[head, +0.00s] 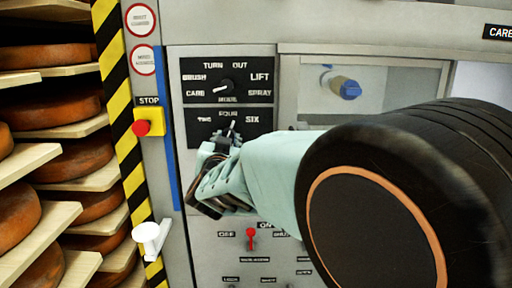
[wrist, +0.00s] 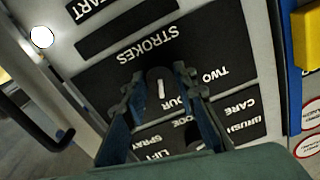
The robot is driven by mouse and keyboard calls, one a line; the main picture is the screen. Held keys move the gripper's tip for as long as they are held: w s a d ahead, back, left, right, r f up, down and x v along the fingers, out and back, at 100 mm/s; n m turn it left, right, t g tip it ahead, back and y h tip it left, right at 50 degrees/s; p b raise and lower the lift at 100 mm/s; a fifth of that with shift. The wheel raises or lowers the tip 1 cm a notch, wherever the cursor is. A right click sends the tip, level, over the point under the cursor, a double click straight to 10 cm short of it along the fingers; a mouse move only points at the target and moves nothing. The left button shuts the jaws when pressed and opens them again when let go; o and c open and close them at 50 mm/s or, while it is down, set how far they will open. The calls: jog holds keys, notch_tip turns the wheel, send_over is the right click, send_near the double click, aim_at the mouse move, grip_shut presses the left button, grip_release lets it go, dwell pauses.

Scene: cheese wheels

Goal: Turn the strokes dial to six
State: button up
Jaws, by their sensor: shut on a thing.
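The strokes dial (wrist: 161,88) is a dark knob with a white pointer line on a black plate marked TWO, FOUR and SIX. In the head view its pointer (head: 232,125) points up near FOUR, leaning slightly right towards SIX. My gripper (wrist: 158,76) has a finger on each side of the knob and is shut on it. In the head view my gripper (head: 222,141) comes in from the lower right and hides the knob's lower part. In the wrist view a finger partly covers the word FOUR.
Above is the mode dial (head: 224,88), its pointer towards CARD or CARE. A red stop button (head: 141,128) on a yellow box sits left. A red switch (head: 251,238) is below, a blue knob (head: 348,88) at upper right. Cheese shelves (head: 70,173) stand at far left.

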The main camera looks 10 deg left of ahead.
jog(key=shift+m+b, duration=1.5)
jog(key=shift+m, duration=0.7)
jog(key=o, duration=1.1)
jog(key=shift+s, duration=0.1)
jog(key=v, duration=0.7)
jog(key=shift+s, duration=0.15)
